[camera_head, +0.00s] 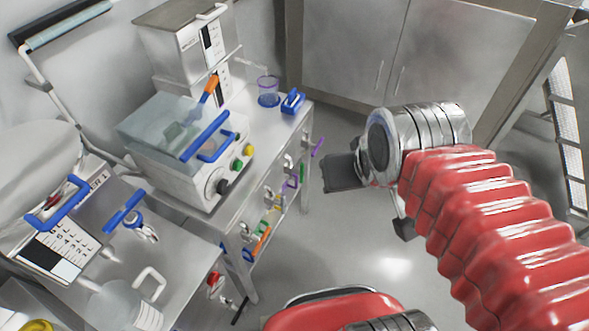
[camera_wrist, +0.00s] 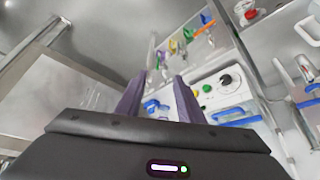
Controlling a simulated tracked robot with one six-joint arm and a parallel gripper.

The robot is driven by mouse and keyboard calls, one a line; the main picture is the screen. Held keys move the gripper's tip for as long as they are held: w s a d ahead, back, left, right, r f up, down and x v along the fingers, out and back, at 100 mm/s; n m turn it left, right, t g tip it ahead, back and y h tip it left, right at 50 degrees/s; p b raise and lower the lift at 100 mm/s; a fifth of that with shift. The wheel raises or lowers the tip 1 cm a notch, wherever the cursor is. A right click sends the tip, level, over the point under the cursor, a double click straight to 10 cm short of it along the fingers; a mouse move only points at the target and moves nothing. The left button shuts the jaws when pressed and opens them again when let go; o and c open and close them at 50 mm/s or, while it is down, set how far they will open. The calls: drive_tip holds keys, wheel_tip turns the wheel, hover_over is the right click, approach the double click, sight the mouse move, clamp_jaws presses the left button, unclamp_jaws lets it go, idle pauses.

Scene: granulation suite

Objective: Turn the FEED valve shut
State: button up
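No FEED label is readable in either view, so I cannot tell which valve it is. A blue-handled valve (camera_head: 124,210) stands on the left steel table. A red-handled valve (camera_head: 215,283) is at that table's edge; a red round part (camera_wrist: 250,14) shows in the wrist view. Several coloured handles line the bench front, among them a purple one (camera_head: 318,147) and an orange one (camera_head: 261,241); green (camera_wrist: 173,46) and orange (camera_wrist: 207,19) ones show in the wrist view. My gripper (camera_head: 345,172) is right of the bench, apart from it. Its fingers (camera_wrist: 158,92) are spread and empty.
A white machine (camera_head: 188,182) with a clear cover, blue handles and a black knob stands on the bench. A purple-rimmed beaker (camera_head: 268,90) and a blue item (camera_head: 292,101) stand behind it. Floor right of the bench is clear.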

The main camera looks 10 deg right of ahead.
idle(0.4)
drive_tip(key=w+a+f+m+g+y, duration=0.1)
drive_tip(key=w+f+m+g+y, duration=0.4)
drive_tip(key=w+f+m+y, duration=1)
drive_tip(key=w+d+f+m+t, duration=0.3)
drive_tip(key=w+d+f, duration=0.1)
drive_tip(key=f, duration=0.5)
drive_tip(key=w+d+f+m+t, duration=0.3)
drive_tip(key=w+d+f, duration=0.1)
drive_tip(key=f, duration=0.5)
drive_tip(key=w+d+f+m+t, duration=0.4)
drive_tip(key=w+f, duration=0.1)
drive_tip(key=f, duration=0.4)
drive_tip(key=shift+f, duration=0.2)
drive_tip(key=shift+a, duration=0.2)
hover_over(302, 183)
drive_tip(key=shift+w, duration=0.4)
